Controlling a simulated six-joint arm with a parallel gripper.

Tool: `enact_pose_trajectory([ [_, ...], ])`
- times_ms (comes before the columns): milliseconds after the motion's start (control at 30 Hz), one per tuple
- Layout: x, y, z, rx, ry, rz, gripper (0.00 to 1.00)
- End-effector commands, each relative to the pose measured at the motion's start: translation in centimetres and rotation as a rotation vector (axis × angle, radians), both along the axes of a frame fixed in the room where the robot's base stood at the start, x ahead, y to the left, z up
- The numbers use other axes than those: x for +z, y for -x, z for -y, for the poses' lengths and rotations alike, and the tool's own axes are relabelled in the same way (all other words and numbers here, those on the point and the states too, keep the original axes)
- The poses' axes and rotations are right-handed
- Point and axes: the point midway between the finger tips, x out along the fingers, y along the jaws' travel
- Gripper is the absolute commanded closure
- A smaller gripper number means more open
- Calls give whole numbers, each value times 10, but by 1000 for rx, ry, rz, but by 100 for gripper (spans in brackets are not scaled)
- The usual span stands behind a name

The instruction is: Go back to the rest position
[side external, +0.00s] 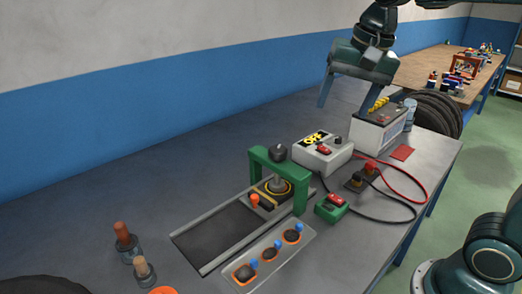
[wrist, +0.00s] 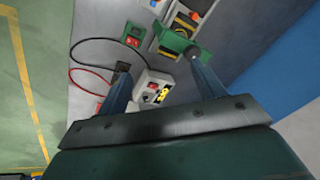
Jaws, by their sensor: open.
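My gripper (side external: 350,98) is open and empty in the side external view. It is raised above the back of the workbench (side external: 330,258), by the white battery box (side external: 376,132). Its two fingers point down and are spread wide apart. In the wrist view my gripper (wrist: 160,88) shows both fingers apart with nothing held between them. Beyond them the bench devices show from above: the grey box with the yellow OFF label (wrist: 154,88) and the green press frame (wrist: 178,42).
The green press frame (side external: 252,175) stands by a dark slide track. A tray (side external: 270,258) with several round parts lies in front. Red and black cables (side external: 405,180) loop at the right. A green switch box (side external: 330,208) sits nearby. The bench's left side is largely clear.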

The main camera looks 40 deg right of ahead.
Motion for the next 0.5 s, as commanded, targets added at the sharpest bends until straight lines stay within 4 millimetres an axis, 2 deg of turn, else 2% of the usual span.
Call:
enact_pose_trajectory([
  [100,-5,28,-1,134,39,39,32],
  [500,-40,106,-3,575,209,159,32],
])
